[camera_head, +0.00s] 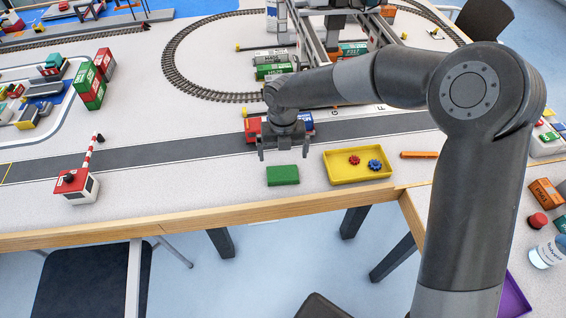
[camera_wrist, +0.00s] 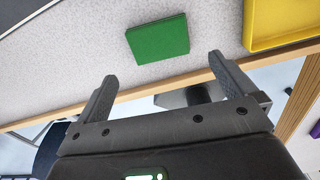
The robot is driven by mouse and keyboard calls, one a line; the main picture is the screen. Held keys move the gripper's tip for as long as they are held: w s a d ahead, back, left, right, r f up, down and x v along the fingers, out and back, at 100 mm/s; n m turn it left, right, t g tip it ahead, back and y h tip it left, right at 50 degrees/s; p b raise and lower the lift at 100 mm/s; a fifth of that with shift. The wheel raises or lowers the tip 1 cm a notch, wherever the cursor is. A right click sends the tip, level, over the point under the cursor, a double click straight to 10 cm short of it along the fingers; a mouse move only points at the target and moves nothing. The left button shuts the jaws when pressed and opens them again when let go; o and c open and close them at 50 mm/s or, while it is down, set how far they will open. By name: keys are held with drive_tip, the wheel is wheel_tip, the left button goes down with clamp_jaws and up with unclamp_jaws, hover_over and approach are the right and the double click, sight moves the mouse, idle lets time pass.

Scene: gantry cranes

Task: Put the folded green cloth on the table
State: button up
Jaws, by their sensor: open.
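The folded green cloth (camera_head: 283,175) lies flat on the white table (camera_head: 225,185), near its wooden front edge and left of a yellow tray. In the wrist view the cloth (camera_wrist: 158,39) is beyond my fingertips, a little above the middle between them. My gripper (camera_head: 284,155) is open and empty, above the table and slightly behind the cloth in the head view. The two fingers also show spread apart in the wrist view (camera_wrist: 160,75), with nothing between them and not touching the cloth.
The yellow tray (camera_head: 333,179) holds a red gear (camera_head: 354,160) and a blue gear (camera_head: 375,165). An orange bar (camera_head: 419,155) lies right of it. A red-white barrier booth (camera_head: 76,186) stands at left. Red and blue containers (camera_head: 253,128) are behind my gripper. Table is clear left of the cloth.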

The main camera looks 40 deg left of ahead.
drive_tip(key=shift+r, duration=1.6)
